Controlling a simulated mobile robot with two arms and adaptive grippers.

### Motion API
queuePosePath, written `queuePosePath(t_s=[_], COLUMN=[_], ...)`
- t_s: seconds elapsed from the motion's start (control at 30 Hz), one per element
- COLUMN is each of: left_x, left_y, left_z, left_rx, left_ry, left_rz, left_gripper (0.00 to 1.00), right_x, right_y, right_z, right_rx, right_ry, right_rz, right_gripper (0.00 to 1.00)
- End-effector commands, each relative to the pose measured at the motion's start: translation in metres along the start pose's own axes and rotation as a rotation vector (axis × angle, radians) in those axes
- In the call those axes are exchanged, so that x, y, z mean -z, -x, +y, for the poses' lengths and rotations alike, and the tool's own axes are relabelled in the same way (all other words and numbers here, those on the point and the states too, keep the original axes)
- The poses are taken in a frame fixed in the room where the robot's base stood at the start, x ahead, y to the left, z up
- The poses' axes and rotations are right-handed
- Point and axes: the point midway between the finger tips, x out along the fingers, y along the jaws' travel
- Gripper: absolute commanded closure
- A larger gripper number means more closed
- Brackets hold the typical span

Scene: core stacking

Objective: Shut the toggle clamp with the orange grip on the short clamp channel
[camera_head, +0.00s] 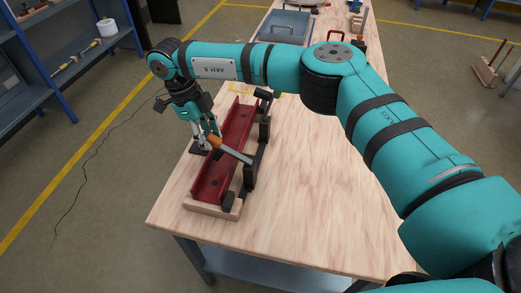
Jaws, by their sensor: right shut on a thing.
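The short clamp channel (237,125), a dark red trough, lies on a wooden base on the workbench. The toggle clamp (248,174), black with a pale lever and an orange grip (214,142), is mounted at the channel's right side. Its lever reaches across the channel to the left, with the orange grip at the left edge. My right gripper (205,144) points down at that grip and is shut on it. The exact finger contact is small and partly hidden. My left gripper is not in view.
Another black clamp part (264,96) stands at the channel's far end. A blue-grey tray (285,27) lies at the bench's far end. The wooden bench (310,190) is clear right of the channel. A blue shelf (70,70) stands at the left.

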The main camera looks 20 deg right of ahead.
Motion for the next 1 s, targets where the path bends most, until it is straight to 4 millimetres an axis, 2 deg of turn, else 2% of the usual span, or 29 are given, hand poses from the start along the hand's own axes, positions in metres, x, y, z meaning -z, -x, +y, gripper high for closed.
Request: queuePosePath(t_s=[0.03, 0.2, 0.67, 1.0], left_x=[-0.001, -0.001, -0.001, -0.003], left_y=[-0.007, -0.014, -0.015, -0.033], left_z=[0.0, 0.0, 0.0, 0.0], left_rx=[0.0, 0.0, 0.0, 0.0], left_ry=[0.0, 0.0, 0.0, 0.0], left_rz=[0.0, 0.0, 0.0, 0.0], left_gripper=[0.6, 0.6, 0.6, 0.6], right_x=[-0.006, -0.013, -0.015, -0.027], right_y=[-0.006, -0.011, -0.012, -0.03], right_z=[0.001, 0.001, 0.001, 0.001], right_rx=[-0.001, -0.001, -0.001, -0.001], right_ry=[0.001, 0.002, 0.002, 0.001], right_rz=[-0.005, -0.005, -0.006, -0.005], right_gripper=[1.0, 1.0, 1.0, 1.0])
